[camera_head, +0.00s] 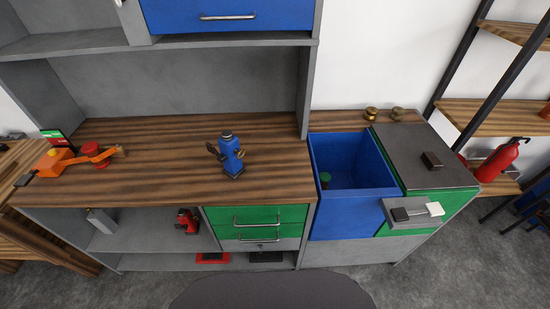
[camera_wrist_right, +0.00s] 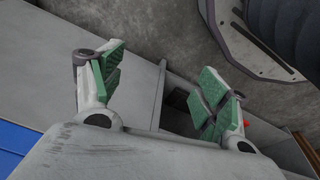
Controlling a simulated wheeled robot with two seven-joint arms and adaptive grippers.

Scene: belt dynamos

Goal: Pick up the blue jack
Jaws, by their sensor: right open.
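The blue jack (camera_head: 231,155) stands upright on the wooden worktop (camera_head: 130,140), near its middle, with dark parts at its sides and top. In the right wrist view, my right gripper (camera_wrist_right: 160,82) is open, with its green-padded fingers wide apart and nothing between them. It faces the grey floor and grey furniture panels, and the blue jack does not show there. Neither gripper shows in the head view, so the distance from my right gripper to the jack cannot be told. My left gripper is not in view.
An orange tool with a red knob (camera_head: 92,149) lies at the worktop's left. A red jack (camera_head: 187,221) stands on the shelf below, beside green drawers (camera_head: 257,215). An open blue bin (camera_head: 345,225) is at right. The worktop around the blue jack is clear.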

